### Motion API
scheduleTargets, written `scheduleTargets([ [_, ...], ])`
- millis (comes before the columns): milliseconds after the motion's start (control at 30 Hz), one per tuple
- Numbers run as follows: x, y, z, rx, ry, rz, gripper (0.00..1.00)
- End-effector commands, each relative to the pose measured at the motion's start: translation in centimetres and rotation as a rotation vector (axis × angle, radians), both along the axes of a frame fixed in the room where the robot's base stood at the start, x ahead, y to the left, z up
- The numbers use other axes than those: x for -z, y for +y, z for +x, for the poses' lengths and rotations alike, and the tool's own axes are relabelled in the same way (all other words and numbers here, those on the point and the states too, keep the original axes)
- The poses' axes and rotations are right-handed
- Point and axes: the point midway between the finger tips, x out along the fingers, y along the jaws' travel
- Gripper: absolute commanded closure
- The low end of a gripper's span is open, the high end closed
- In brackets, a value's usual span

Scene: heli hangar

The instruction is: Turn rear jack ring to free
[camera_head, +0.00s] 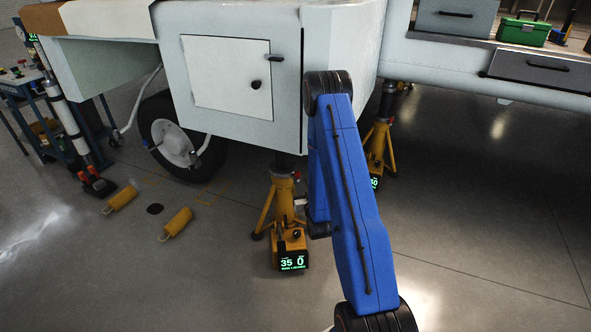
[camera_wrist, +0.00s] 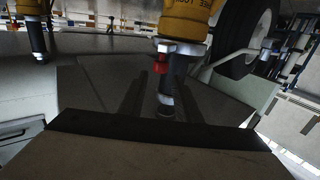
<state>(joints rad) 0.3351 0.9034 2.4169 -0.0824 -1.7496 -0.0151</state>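A yellow tripod jack (camera_head: 283,195) stands under the white body, with a lit display reading 35 and 0 at its foot. In the wrist view, which looks upside down, the yellow jack body (camera_wrist: 186,20) is at the top. My gripper (camera_wrist: 165,78) shows as two dark fingers, spread apart, one on each side of the shaft in the picture. Nothing is seen between them in grip. In the head view my blue arm hides the gripper.
A second yellow jack (camera_head: 379,145) stands behind and right of my arm. A wheel (camera_head: 177,137) is left of the near jack. Two yellow cylinders (camera_head: 120,198) lie on the floor at left. A blue cart (camera_head: 40,110) stands far left. The floor at right is clear.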

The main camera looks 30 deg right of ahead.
Motion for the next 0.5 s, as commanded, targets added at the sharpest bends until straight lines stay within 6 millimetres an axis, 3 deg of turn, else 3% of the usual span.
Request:
scheduleTargets([
  [500, 0.0, -2.2, 8.6, 0.000, -0.001, 0.001, 0.69],
])
